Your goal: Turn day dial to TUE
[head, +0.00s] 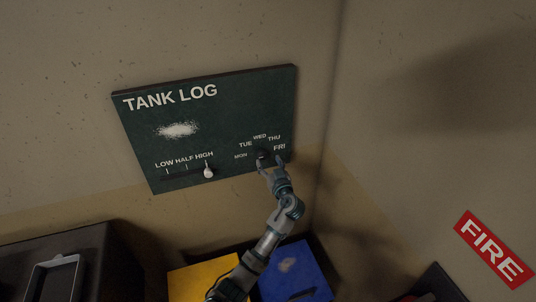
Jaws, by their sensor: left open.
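The dark green TANK LOG board (225,115) hangs on the wall, slightly tilted in the picture. The day dial (262,155) is a small dark knob at its lower right, ringed by the labels MON, TUE, WED, THU and FRI. My left gripper (269,163) is open, with its fingertips at the dial, one on each side of its lower part. I cannot tell whether they touch it, and the dial's pointer direction is too small to read. My right gripper is not in view.
A slider with a pale knob (208,172) sits under LOW, HALF, HIGH. Below are a yellow surface (200,281), a blue one (290,270) and a dark cabinet with a tray (54,278). A red FIRE sign (493,249) is on the right wall.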

